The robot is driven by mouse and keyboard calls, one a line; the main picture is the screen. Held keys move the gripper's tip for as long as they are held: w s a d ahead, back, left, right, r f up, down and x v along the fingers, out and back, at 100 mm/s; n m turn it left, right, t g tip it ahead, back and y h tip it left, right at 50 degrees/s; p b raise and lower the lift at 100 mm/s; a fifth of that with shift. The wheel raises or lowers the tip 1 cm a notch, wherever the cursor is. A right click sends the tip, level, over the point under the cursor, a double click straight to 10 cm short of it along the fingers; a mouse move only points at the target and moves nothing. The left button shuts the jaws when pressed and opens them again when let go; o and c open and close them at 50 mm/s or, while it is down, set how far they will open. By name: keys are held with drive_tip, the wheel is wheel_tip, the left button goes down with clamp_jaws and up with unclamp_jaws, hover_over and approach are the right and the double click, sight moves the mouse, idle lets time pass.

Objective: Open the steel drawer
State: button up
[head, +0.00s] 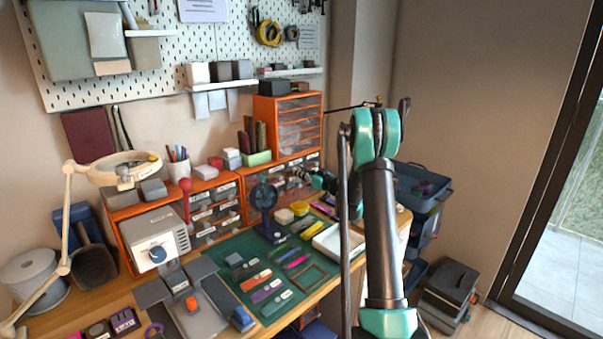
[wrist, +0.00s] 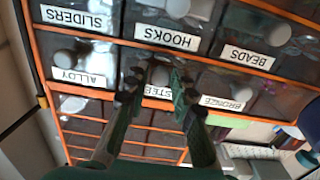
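The wrist view is upside down and shows an orange-framed cabinet (wrist: 35,60) of dark drawers with white labels and round knobs. The steel drawer (wrist: 158,92) is in the middle of its row, between ALLOY and BRONZE, its label partly hidden by my fingers. It looks shut. Its knob (wrist: 160,75) shows between the fingertips of my gripper (wrist: 158,77). The fingers stand apart on either side of the knob; contact is not clear.
A small blue fan (head: 264,197) stands on the green mat (head: 240,262) left of my gripper. A white tray (head: 338,243) and several small items lie nearby. Orange drawer units (head: 262,112) stand behind. A blue trolley (head: 425,190) is at the right.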

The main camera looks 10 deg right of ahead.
clamp_jaws()
drive_tip(key=shift+d, duration=0.1)
drive_tip(key=v, duration=1.1)
drive_tip(key=shift+s, duration=0.2)
drive_tip(key=shift+o, duration=2.4)
unclamp_jaws()
drive_tip(key=shift+d, duration=0.15)
drive_tip(key=v, duration=1.2)
